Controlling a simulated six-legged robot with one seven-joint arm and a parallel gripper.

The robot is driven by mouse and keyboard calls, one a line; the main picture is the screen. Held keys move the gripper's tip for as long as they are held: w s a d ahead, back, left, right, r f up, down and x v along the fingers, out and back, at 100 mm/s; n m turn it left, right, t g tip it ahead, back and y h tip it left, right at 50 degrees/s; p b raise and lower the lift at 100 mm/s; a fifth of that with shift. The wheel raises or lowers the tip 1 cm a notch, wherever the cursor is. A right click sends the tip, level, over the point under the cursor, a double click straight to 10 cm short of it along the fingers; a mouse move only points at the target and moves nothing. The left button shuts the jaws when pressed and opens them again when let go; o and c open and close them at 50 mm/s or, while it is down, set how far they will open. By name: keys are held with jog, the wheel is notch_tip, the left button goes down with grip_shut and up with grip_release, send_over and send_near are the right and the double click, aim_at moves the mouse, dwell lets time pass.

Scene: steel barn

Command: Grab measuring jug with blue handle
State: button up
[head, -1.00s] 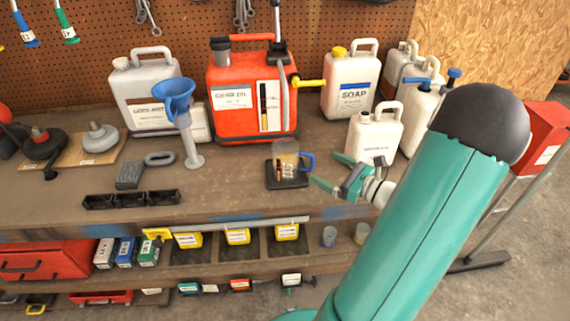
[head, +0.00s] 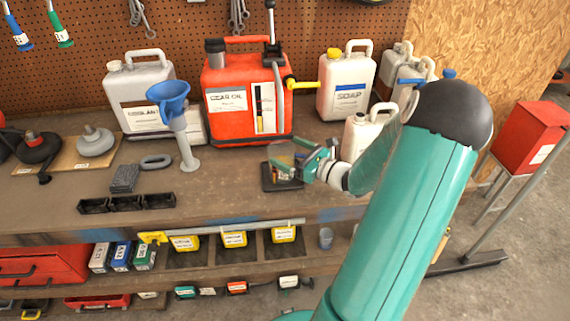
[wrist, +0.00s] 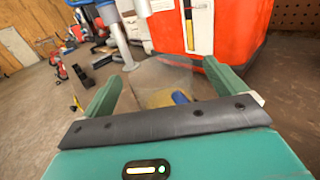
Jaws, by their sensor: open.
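The measuring jug is clear with a blue handle. In the head view its clear body (head: 280,153) shows above a dark tray (head: 270,184), and my gripper hides its handle side. In the wrist view the jug (wrist: 158,82) lies between my two green fingers, with its blue handle (wrist: 180,97) close to the palm. My gripper (head: 297,162) is open around or just over the jug; it also shows in the wrist view (wrist: 160,76). I cannot tell whether a finger touches the jug.
A red gear oil can (head: 247,110) stands behind the jug. A blue funnel (head: 170,98) on a grey stand is to the left. A white soap jug (head: 346,90) and other white jugs stand at the right. Black bins (head: 126,203) lie along the front left.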

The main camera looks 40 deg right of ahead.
jog(key=c, duration=1.7)
jog(key=shift+o, duration=0.2)
jog(key=shift+r, duration=0.1)
